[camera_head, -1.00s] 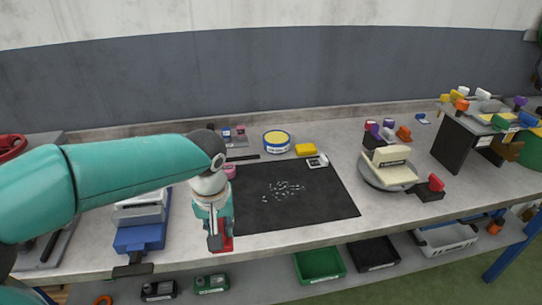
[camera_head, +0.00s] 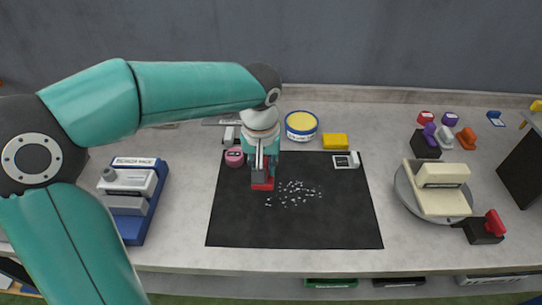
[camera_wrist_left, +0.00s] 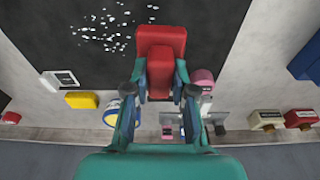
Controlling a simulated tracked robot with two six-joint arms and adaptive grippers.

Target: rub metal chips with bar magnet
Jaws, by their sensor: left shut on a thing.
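Silvery metal chips (camera_head: 296,194) lie scattered in a loose patch on a black mat (camera_head: 310,231). The chips also show in the left wrist view (camera_wrist_left: 106,24), beside the held block. My left gripper (camera_head: 263,176) is shut on a red bar magnet (camera_head: 263,185) at the left edge of the chip patch, over the mat. In the left wrist view the red magnet (camera_wrist_left: 161,42) sits between both fingers. I cannot tell whether it touches the mat. My right gripper is not in view.
A pink round item (camera_head: 234,156), a yellow-lidded tin (camera_head: 301,125), a yellow block (camera_head: 335,141) and a small white-framed card (camera_head: 346,161) stand around the mat's back edge. A turntable with a cream block (camera_head: 443,178) is at right, a blue-based device (camera_head: 133,205) at left.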

